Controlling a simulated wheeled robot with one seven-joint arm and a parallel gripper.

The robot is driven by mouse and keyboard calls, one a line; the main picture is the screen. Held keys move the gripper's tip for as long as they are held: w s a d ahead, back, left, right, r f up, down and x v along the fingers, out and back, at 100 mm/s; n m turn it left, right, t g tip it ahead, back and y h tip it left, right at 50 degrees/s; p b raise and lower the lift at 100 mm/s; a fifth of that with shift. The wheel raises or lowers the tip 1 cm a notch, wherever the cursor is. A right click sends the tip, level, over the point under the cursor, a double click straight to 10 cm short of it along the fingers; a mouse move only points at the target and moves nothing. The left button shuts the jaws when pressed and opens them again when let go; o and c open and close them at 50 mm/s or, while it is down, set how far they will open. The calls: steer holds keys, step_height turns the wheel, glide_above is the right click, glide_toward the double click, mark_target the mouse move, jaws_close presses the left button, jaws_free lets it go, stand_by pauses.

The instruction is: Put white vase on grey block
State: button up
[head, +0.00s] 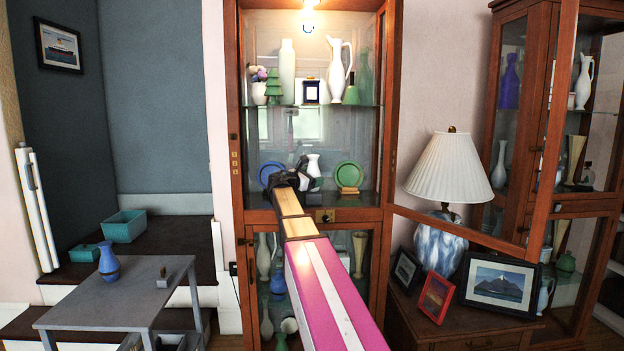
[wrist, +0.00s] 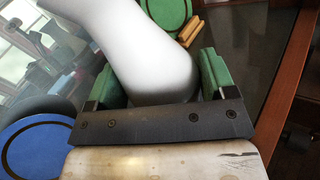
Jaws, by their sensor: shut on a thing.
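The white vase (head: 314,164) is in the open middle section of the tall wooden cabinet, low over its shelf. My gripper (head: 291,179) reaches in and hides part of it. In the wrist view the white vase (wrist: 150,50) fills the space between the green finger pads of my gripper (wrist: 158,82), which is shut on its body. I cannot tell whether its base touches the shelf. A small grey block (head: 164,277) sits on the grey table (head: 110,298) at the lower left, well away from my gripper.
A blue plate (head: 270,174) stands left of the gripper and a green plate (head: 348,175) on a wooden stand to the right. A glass shelf above holds several vases. The cabinet's glass door (head: 460,237) swings out right. A blue vase (head: 108,262) stands on the grey table.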

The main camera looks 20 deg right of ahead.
steer(key=shift+f, duration=0.1)
steer(key=o, duration=1.1)
steer(key=shift+c, duration=0.2)
steer(key=shift+s+a, duration=0.1)
steer(key=shift+a, duration=0.1)
steer(key=v, duration=1.1)
steer(key=shift+s+a, duration=0.15)
steer(key=shift+a, duration=0.15)
